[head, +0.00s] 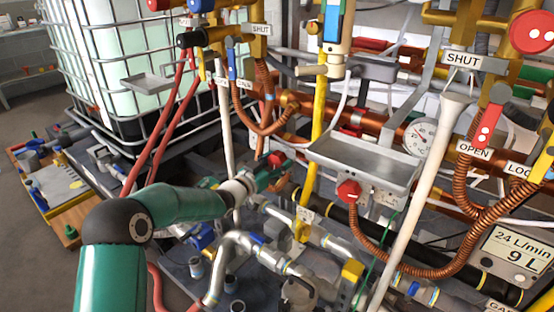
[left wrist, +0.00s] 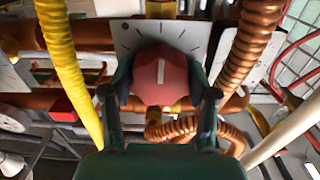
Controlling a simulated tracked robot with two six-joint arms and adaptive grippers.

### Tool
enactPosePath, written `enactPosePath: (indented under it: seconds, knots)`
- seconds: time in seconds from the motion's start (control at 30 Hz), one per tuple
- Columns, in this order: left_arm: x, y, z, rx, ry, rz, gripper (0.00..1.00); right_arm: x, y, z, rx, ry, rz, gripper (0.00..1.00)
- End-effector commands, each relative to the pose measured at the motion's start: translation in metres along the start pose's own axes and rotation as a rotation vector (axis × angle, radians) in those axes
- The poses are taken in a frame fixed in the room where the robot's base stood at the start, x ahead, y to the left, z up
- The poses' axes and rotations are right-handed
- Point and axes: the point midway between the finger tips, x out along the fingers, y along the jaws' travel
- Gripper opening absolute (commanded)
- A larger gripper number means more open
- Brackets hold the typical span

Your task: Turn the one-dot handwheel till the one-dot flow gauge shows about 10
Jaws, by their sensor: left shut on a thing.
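My left gripper (head: 268,172) reaches in from the left among the pipes and is shut on a red handwheel (head: 277,158). In the left wrist view the fingers (left wrist: 163,100) close on both sides of the red handwheel (left wrist: 160,76), whose pale pointer line stands nearly upright. Behind it is a grey plate (left wrist: 190,36) with dark tick marks. A round dial gauge (head: 420,136) with a red needle shows at the right; its figures are too small to read. I cannot make out dot marks on wheel or gauge. My right gripper is out of view.
Another red knob (head: 348,191) sits under a metal tray (head: 365,162). A yellow pipe (left wrist: 72,70) and a coiled copper hose (left wrist: 247,45) flank the gripper closely. A caged white tank (head: 140,50) stands behind.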

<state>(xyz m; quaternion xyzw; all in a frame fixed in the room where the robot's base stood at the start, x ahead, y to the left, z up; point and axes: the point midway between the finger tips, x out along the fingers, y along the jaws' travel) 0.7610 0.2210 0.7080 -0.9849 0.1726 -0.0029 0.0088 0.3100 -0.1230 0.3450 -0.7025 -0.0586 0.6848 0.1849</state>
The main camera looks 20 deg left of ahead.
Motion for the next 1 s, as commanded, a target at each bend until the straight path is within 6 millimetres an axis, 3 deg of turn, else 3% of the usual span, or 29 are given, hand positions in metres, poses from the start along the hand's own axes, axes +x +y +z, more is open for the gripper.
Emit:
enactPosePath:
  seconds: [0.03, 0.67, 0.7, 0.83, 1.0]
  knots:
    - [-0.0014, 0.0001, 0.0086, -0.024, -0.020, 0.000, 0.24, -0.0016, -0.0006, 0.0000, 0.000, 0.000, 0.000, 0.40]
    - [-0.0011, 0.0007, 0.0102, -0.085, -0.020, 0.000, 0.24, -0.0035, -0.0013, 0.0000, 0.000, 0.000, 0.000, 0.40]
    - [-0.0010, 0.0008, 0.0102, -0.085, -0.020, 0.000, 0.60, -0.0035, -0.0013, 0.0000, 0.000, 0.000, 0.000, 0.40]
    - [-0.0006, 0.0009, 0.0080, -0.084, -0.015, 0.001, 0.82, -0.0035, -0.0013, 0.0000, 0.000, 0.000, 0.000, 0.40]
    - [-0.0002, 0.0006, 0.0045, -0.082, -0.009, 0.001, 0.84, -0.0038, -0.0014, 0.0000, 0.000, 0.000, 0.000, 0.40]
